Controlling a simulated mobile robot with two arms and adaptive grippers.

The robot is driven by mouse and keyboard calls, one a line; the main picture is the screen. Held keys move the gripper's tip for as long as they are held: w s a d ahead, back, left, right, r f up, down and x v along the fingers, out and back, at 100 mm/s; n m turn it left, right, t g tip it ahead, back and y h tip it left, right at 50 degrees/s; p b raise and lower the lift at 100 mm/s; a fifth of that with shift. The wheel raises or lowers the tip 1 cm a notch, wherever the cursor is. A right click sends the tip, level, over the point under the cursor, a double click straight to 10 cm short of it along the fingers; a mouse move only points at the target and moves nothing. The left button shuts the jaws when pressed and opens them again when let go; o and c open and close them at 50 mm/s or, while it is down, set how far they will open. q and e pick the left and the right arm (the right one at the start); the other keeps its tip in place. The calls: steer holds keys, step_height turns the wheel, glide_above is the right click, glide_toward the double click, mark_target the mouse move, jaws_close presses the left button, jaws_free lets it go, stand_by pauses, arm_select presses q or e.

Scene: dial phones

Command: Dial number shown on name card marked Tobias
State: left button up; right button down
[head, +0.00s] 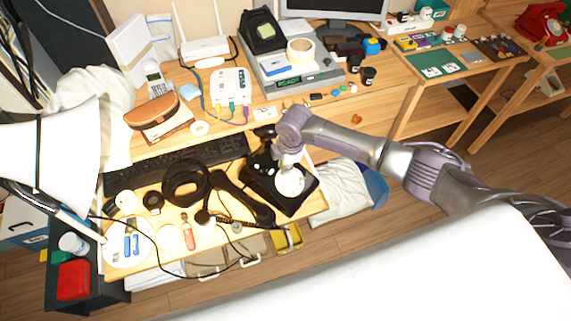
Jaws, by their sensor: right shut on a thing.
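A black dial phone (302,199) with a white round dial (291,183) stands at the right end of the near desk. My right gripper (288,163) reaches in from the right and points down at the phone. It is shut on the dial at its upper edge and hides part of it. A black handset (242,201) lies left of the phone, apart from it. My left gripper is not in view.
A black keyboard (176,163) and black headphones (187,186) lie left of the phone. Behind stand a white router (205,50) and a grey device (300,72). A red phone (541,22) stands at the far right. A white lamp shade (55,150) blocks the left.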

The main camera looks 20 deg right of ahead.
steer(key=shift+w+f, duration=0.1)
stand_by(0.4)
steer(key=shift+w+d, duration=0.2)
steer(key=shift+d, duration=0.4)
steer(key=shift+d+f, duration=0.15)
steer(key=shift+d, duration=0.4)
steer(key=shift+s+d+f, duration=0.1)
steer(key=shift+d+f, duration=0.1)
steer(key=shift+d, duration=0.4)
steer(key=shift+p, duration=0.3)
